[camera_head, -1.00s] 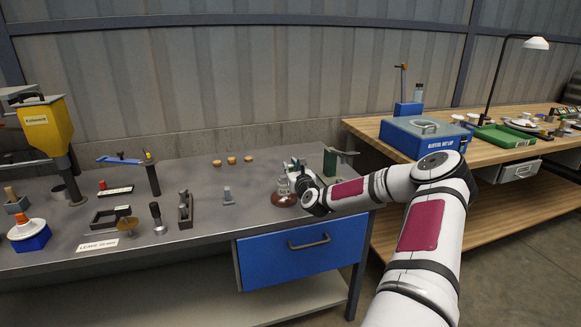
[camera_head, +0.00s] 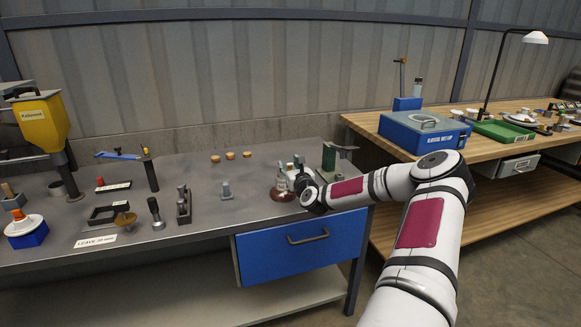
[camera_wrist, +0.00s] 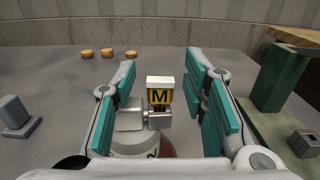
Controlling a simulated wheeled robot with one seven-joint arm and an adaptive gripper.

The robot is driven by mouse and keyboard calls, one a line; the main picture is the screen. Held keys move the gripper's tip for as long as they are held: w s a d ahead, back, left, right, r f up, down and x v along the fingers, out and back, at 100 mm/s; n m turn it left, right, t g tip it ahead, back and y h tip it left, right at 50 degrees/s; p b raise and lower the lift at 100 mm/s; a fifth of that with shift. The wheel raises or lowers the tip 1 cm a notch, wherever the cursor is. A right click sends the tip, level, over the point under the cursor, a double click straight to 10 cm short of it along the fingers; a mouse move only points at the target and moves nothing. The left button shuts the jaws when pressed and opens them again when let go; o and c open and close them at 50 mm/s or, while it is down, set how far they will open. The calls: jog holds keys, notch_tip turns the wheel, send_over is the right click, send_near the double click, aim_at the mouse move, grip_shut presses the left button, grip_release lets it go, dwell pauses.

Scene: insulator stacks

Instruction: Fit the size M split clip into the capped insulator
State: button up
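In the head view, the brown insulator disc (camera_head: 281,196) sits near the bench's right front edge. My gripper (camera_wrist: 163,82) is open, its teal-padded fingers on either side of the tag with gaps showing. In the head view my gripper (camera_head: 300,178) partly hides the insulator's top.
Three corks (camera_head: 230,156) lie behind. A grey peg on a base (camera_head: 226,191) stands left. Tools fill the bench's left; free surface lies between.

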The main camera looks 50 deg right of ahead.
jog(key=v, duration=1.2)
dwell(0.3)
jog(key=w+a+f+n+g+y+p, duration=0.1)
jog(key=w+a+n+y, duration=0.25)
jog(key=a+n, duration=0.4)
jog(key=w+a+f+n+g+y, duration=0.1)
jog(key=w+a+n+y, duration=0.25)
jog(key=a+n, duration=0.35)
jog(key=s+a+r+n+g+y+p, duration=0.15)
jog(key=s+a+n+g, duration=0.3)
jog(key=a+n, duration=0.5)
jog(key=s+a+r+n+g+h+p, duration=0.2)
jog(key=s+a+r+n+g, duration=0.2)
jog(key=s+a+r+n, duration=0.95)
jog(key=s+a+r+n+y, duration=0.1)
jog(key=s+a+r, duration=0.3)
jog(key=s, duration=0.4)
jog(key=s+a+r+n+y+p, duration=0.1)
jog(key=s+a+r+n, duration=0.2)
jog(key=s, duration=0.5)
notch_tip(320, 180, up, 3)
jog(key=shift+s+a+f+g+y, duration=0.15)
jog(key=shift+s+a+g+y, duration=0.25)
jog(key=shift+a, duration=0.2)
